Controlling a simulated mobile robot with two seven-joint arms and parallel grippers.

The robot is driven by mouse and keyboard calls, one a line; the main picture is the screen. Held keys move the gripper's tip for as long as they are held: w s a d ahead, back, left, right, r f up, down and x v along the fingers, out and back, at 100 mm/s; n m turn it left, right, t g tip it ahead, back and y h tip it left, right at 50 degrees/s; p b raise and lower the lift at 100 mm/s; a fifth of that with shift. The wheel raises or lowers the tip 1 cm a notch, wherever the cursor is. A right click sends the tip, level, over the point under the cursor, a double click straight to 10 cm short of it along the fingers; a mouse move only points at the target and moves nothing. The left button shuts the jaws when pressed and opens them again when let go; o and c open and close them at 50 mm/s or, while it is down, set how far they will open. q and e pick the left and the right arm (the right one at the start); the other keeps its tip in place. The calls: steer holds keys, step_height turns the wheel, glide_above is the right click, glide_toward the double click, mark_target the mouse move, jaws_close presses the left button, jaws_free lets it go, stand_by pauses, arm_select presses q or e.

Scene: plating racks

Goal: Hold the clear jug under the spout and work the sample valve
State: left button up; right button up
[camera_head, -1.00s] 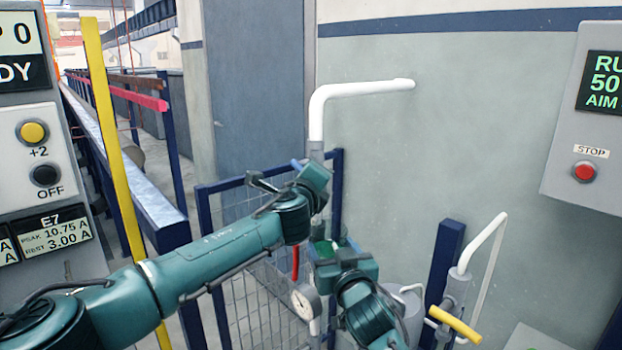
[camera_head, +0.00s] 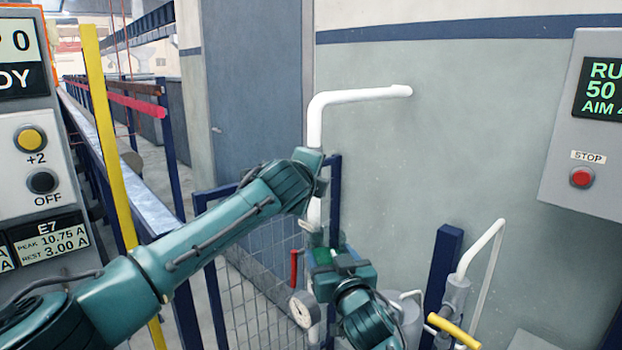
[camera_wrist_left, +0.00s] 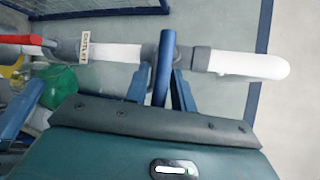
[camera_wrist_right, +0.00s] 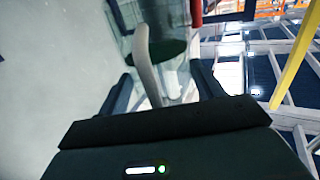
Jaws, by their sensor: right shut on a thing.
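The clear jug (camera_head: 322,240) is partly hidden behind my right gripper (camera_head: 338,262). In the right wrist view the jug's pale handle (camera_wrist_right: 146,62) stands between the fingers, which are shut on it. In the head view my left wrist hides this lever. A red handle (camera_head: 295,266) is on the pipe below, near the jug. The spout's mouth is hidden.
A yellow-handled valve (camera_head: 453,330) is at the lower right. A yellow post (camera_head: 110,150) and panels flank the scene.

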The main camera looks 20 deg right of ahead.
arm_select(q)
steer(key=shift+o, duration=0.8)
steer(key=v, duration=1.2)
